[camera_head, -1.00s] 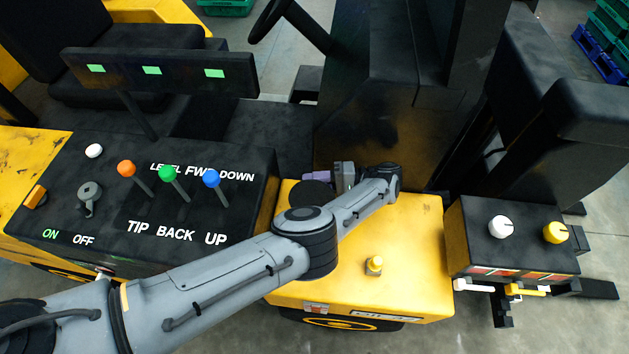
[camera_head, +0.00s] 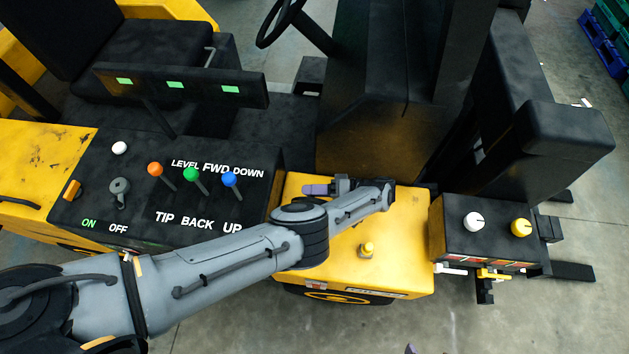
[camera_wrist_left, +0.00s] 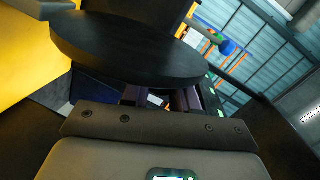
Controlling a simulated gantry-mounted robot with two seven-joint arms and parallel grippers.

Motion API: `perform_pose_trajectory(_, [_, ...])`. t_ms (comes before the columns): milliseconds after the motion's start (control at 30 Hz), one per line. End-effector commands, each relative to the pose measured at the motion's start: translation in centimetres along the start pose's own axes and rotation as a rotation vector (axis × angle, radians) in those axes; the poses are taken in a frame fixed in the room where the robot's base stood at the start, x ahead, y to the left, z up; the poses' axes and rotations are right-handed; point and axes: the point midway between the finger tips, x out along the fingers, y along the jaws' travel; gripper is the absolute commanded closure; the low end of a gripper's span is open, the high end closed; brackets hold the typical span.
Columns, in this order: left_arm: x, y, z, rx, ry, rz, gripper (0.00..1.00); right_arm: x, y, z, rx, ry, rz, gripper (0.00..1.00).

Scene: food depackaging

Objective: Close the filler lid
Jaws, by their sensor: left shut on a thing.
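The filler lid is a thick, round black disc (camera_wrist_left: 130,45) that fills the upper part of the left wrist view. My left gripper (camera_head: 318,189) is over the back left of the yellow body, with its purple fingers pointing left. It is shut on the lid, at the lid's near edge; the lid partly hides the fingertips in the wrist view. In the head view my own arm mostly hides the lid, and the filler opening cannot be made out. A small purplish tip, likely of my right gripper (camera_head: 410,349), shows at the bottom edge; its jaws cannot be judged.
A black lever panel (camera_head: 150,215) with orange, green and blue knobs stands left of the yellow body (camera_head: 400,235). A small yellow knob (camera_head: 367,249) rises from that body. A black box with white and yellow dials (camera_head: 485,240) is on the right. A dark upright housing stands behind.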

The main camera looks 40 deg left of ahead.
Motion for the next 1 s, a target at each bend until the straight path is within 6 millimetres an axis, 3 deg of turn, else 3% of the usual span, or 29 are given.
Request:
perform_pose_trajectory(533, [0.08,-0.09,0.33,-0.034,0.004,0.002,1.0,-0.47,0.16,-0.09,-0.006,-0.002,0.005,0.0])
perform_pose_trajectory(567, [0.08,-0.09,0.33,-0.034,0.004,0.002,0.69,-0.47,0.15,-0.09,-0.005,-0.002,0.004,0.0])
perform_pose_trajectory(700, [0.07,-0.1,0.32,-0.033,0.004,0.002,0.48,-0.47,0.09,-0.1,-0.003,-0.002,0.002,0.0])
perform_pose_trajectory(1000, [0.01,-0.12,0.3,-0.033,0.005,0.003,0.48,-0.47,-0.06,-0.13,0.003,-0.001,-0.003,0.0])
